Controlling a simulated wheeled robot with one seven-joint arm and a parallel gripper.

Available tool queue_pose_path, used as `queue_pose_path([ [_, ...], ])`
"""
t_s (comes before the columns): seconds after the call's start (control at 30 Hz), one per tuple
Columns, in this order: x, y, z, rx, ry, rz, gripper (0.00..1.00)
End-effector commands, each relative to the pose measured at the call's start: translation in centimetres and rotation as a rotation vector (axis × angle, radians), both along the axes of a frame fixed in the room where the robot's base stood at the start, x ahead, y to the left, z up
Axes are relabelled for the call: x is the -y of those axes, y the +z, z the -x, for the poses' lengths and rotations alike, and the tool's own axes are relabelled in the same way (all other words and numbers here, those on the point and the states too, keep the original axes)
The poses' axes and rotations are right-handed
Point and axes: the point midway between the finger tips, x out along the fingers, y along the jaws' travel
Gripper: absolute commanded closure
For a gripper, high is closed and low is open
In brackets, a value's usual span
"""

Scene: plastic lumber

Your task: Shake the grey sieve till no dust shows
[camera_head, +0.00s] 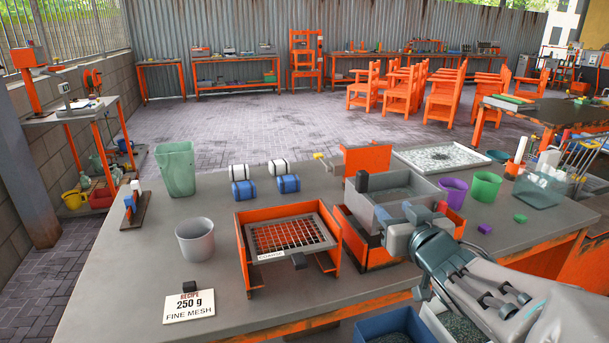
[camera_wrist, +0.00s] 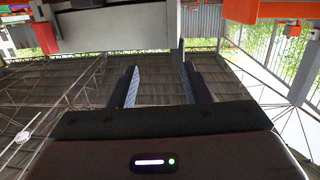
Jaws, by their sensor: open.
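A deep grey box-shaped sieve (camera_head: 412,190) with a black knob sits on an orange stand right of the table's middle. Some grey material shows inside; I cannot tell how fine it is. My gripper (camera_head: 423,213) is at its near right side, open and empty, and contact is unclear. In the wrist view, the two fingers (camera_wrist: 160,85) are spread with nothing between them, and a pale grey wall (camera_wrist: 115,27), apparently the sieve's, is beyond them at upper left. A flat grey-framed mesh (camera_head: 290,237) with a black handle rests on another orange stand.
A grey cup (camera_head: 195,241), a green bin (camera_head: 176,168) and a recipe card (camera_head: 189,306) reading "250 g fine mesh" are at left. Blue and white rolls (camera_head: 264,179) lie behind. Purple (camera_head: 453,192) and green (camera_head: 486,186) cups stand at right. A speckled tray (camera_head: 442,157) lies behind.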

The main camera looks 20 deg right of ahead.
Motion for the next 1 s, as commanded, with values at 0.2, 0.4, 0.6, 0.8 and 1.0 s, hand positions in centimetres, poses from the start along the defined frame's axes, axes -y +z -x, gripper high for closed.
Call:
queue_pose_path([
  [0.2,-0.8,1.6,1.1,0.103,0.116,-0.016,0.56],
  [0.4,-1.1,1.8,0.4,0.118,0.144,-0.020,0.56],
  [0.6,-1.2,1.7,-2.9,0.117,0.143,-0.020,0.56],
  [0.8,-1.4,1.7,-6.9,0.117,0.143,-0.020,0.56],
  [1.0,-1.5,1.8,-10.3,0.119,0.142,-0.019,0.56],
])
